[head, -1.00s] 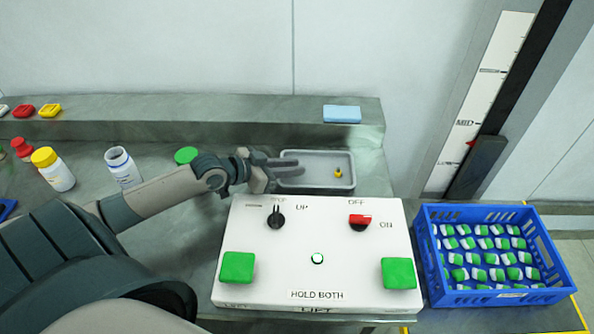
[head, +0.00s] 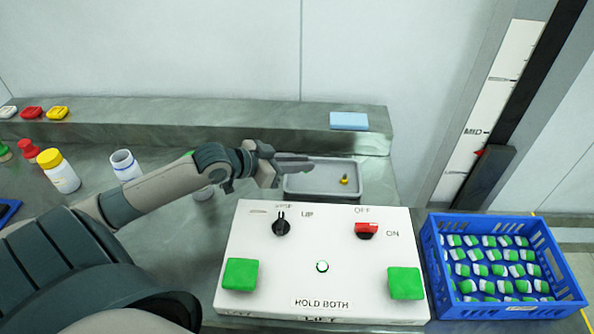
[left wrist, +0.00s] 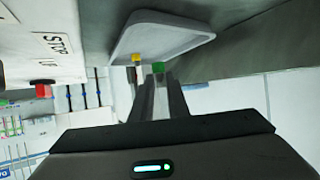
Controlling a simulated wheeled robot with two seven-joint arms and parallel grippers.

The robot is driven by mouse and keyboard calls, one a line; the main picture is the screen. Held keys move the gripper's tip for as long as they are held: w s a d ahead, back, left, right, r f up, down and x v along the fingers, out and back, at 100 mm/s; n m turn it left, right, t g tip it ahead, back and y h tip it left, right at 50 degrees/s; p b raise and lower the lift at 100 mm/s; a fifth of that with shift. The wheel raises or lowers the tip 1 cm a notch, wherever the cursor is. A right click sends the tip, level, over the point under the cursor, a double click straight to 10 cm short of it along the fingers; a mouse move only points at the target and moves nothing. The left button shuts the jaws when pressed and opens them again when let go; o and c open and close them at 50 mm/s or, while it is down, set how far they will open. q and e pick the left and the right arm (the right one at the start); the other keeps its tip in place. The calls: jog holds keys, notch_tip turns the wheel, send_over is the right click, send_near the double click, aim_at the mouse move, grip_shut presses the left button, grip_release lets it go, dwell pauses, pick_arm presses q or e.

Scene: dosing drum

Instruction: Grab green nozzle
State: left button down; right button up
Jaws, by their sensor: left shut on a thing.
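The green nozzle (left wrist: 158,67) shows as a small green piece between the fingertips of my left gripper (left wrist: 160,78) in the left wrist view. My left gripper (head: 300,163) is shut on it, over the left part of the grey tray (head: 322,192). In the head view I cannot make out the nozzle at the fingertips. A yellow nozzle (head: 345,180) stands in the right part of the tray, apart from the gripper; it also shows in the left wrist view (left wrist: 136,57). My right gripper is not in view.
A white control box (head: 325,268) with green buttons stands in front of the tray. A blue crate (head: 433,262) of green-and-white pieces is at right. A white open bottle (head: 125,166) and a yellow-capped bottle (head: 62,175) stand at left. A light blue block (head: 349,121) lies on the back ledge.

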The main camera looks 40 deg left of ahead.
pick_arm(q)
jog(key=s+d+r+b, duration=0.1)
jog(key=d+r, duration=0.5)
jog(key=d, duration=0.4)
jog(key=shift+s+d+r, duration=0.2)
jog(key=shift+d, duration=0.1)
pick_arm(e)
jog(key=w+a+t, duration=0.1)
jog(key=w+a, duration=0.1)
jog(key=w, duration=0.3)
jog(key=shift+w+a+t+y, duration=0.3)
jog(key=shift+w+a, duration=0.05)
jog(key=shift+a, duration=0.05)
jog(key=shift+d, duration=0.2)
